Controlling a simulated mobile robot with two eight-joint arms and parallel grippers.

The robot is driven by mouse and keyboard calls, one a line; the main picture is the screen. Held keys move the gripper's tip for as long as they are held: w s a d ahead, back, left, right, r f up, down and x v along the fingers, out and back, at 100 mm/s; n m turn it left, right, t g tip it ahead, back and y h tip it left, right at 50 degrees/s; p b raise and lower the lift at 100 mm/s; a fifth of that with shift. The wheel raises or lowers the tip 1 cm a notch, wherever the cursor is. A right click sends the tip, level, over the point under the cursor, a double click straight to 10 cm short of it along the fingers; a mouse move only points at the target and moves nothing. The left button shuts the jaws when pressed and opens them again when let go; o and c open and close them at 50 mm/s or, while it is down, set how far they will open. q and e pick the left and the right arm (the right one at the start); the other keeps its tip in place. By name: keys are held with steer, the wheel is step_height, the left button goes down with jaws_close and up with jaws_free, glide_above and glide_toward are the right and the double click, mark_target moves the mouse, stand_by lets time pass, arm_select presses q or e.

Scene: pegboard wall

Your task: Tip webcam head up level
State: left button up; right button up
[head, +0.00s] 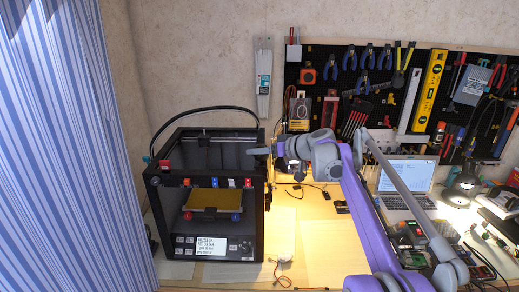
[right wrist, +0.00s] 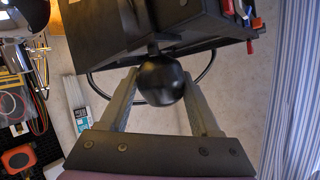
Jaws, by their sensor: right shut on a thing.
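The webcam head is a round black ball (right wrist: 161,79) on a short stem at the edge of the black 3D printer (right wrist: 130,30) in the right wrist view. My right gripper (right wrist: 160,82) has one finger on each side of the ball and is shut on it. In the head view my right gripper (head: 259,152) reaches in from the right to the printer's (head: 150,215) right front upright. There the ball is too small and dark to make out, so its tilt is unclear. My left gripper is not in view.
A lit lamp (head: 462,184) and an open laptop (head: 407,178) stand to the right on the bench. The pegboard (head: 340,85) with tools hangs behind. A striped curtain (head: 75,150) is at left. Cables and small parts lie on the bench right of the printer.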

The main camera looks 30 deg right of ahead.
steer(key=shift+d+m+t, duration=0.1)
steer(key=shift+m+t, duration=0.2)
stand_by(0.4)
steer(key=o, duration=1.4)
steer(key=shift+c, duration=0.2)
steer(key=shift+s, duration=0.1)
steer(key=v, duration=1)
steer(key=shift+s+d, duration=0.25)
steer(key=shift+s, duration=0.05)
